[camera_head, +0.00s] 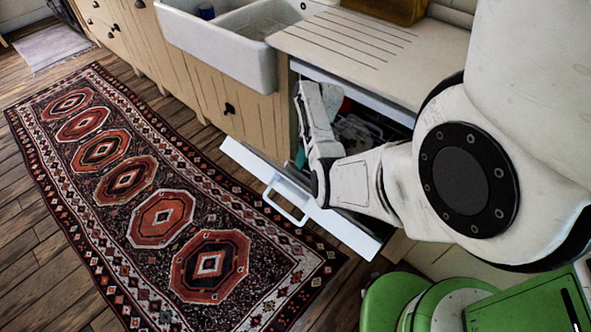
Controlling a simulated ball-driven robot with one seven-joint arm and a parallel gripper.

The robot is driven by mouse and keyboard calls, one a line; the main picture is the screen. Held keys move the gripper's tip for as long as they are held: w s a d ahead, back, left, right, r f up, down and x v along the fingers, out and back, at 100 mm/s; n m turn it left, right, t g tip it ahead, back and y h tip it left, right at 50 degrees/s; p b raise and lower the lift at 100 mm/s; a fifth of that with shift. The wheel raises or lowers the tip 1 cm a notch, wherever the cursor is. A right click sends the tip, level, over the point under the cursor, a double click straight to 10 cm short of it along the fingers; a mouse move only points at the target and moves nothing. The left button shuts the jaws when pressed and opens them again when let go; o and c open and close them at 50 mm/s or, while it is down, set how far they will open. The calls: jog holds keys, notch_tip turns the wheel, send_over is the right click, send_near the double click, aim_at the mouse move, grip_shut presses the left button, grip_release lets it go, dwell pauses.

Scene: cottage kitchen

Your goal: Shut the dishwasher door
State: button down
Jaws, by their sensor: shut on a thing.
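The dishwasher door (250,158) is white and hangs open, tilted outward and down below the counter. A white bar handle (286,203) sticks out from its outer face. Behind it the dishwasher interior (358,128) is dark, with a rack and some items in it. My white arm reaches in from the right across the opening and covers part of the door. The jaws of my gripper cannot be made out; they seem hidden by the arm links, so any contact with the door cannot be seen.
A white sink (262,72) and a grooved drainboard (350,45) are above. Wooden cabinets (225,100) run to the left. A patterned rug (150,200) lies on the wooden floor before the door. Green-and-white round objects (395,300) and a green board (525,308) are lower right.

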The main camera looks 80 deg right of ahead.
jog(key=shift+s+d+f, duration=0.4)
jog(key=shift+s+d, duration=0.05)
jog(key=shift+s, duration=0.3)
jog(key=c, duration=0.9)
grip_release()
jog(key=shift+d, duration=0.15)
jog(key=shift+c, duration=1.4)
jog(key=shift+w+r, duration=0.2)
jog(key=shift+r, duration=0.05)
